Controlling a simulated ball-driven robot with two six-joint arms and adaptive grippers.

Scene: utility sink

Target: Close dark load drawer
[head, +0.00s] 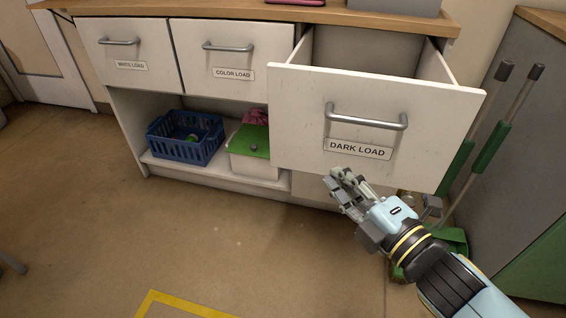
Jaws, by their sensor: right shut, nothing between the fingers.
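The dark load drawer (300,115) is pulled far out of the wooden-topped cabinet, at the right end of its row. Its white front bears a grey bar handle (365,118) and a label reading DARK LOAD (358,149). The drawer's inside shows behind the front and looks empty where visible. My right gripper (338,178) is shut and empty, in front of the drawer's lower front edge, just below the label. I cannot tell whether it touches the front. My left gripper is not in view.
The color load drawer (228,47) and white load drawer (121,40) are shut. A blue basket (186,137) and a green-lidded box (250,160) sit on the lower shelf. Green-gripped poles (490,145) stand close right of the drawer. The floor (190,230) at left is clear.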

